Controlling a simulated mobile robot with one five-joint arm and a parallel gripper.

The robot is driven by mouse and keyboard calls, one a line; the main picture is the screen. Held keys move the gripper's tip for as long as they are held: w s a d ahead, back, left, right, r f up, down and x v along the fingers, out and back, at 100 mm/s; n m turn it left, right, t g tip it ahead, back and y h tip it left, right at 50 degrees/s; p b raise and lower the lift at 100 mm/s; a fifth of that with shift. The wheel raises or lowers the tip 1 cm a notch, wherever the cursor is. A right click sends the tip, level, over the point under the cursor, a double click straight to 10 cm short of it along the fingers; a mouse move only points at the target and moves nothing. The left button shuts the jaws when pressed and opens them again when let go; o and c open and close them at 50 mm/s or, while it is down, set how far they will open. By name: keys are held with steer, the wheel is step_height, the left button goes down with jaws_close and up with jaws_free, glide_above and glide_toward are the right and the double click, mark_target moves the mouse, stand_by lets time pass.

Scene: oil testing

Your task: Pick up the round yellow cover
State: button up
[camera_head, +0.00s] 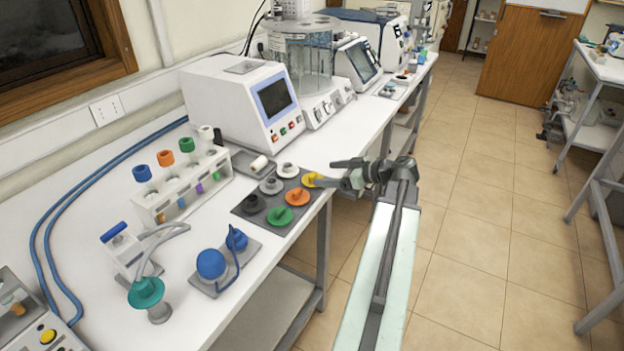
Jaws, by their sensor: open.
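The round yellow cover (311,180) lies on the grey mat (249,216) at its back right corner, near the bench's front edge. My gripper (336,183) is just to the right of the cover, at the end of my arm, which reaches in from the right. Its fingers are small in this view and lie close to or at the cover. I cannot tell whether they touch it. The jaws are open.
On the same mat are an orange cover (297,197), a green cover (279,217), and grey, white and black ones. A white tube rack (185,190) and a white analyzer (228,95) stand behind. Blue-capped parts (211,264) are at front left.

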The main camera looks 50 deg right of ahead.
mark_target(315, 175)
steer(key=shift+x, duration=0.9)
steer(key=b+x, duration=0.1)
steer(key=x, duration=0.1)
steer(key=b+x, duration=0.1)
steer(key=x, duration=0.1)
steer(key=shift+f, duration=0.4)
steer(key=shift+w+a+f+b, duration=0.1)
steer(key=shift+w+b, duration=0.2)
steer(key=shift+w, duration=0.1)
steer(key=shift+s, duration=0.1)
jaws_close()
